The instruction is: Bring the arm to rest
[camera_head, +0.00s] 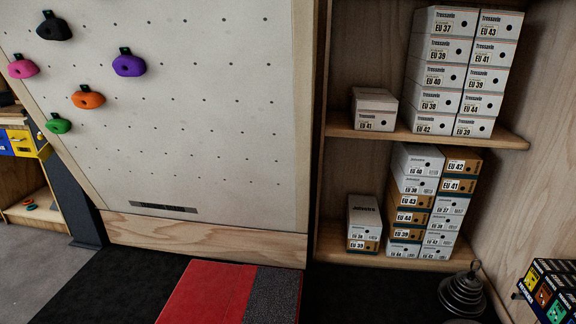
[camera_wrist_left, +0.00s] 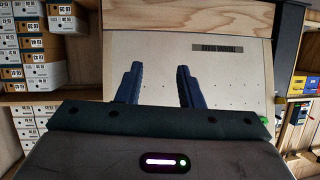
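My left gripper (camera_wrist_left: 159,70) shows in the left wrist view, its two dark blue fingers apart with nothing between them. It is open and empty. Behind the fingers is the pale climbing board, seen upside down, and the fingers appear clear of it. Neither arm shows in the head view. My right gripper is in no view.
The climbing board (camera_head: 200,110) carries several coloured holds at the upper left. Wooden shelves (camera_head: 430,136) with stacked shoe boxes stand at the right. A red mat (camera_head: 205,295) lies in front. Stacked dark weights (camera_head: 462,294) and a box rack (camera_head: 550,290) are at the lower right.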

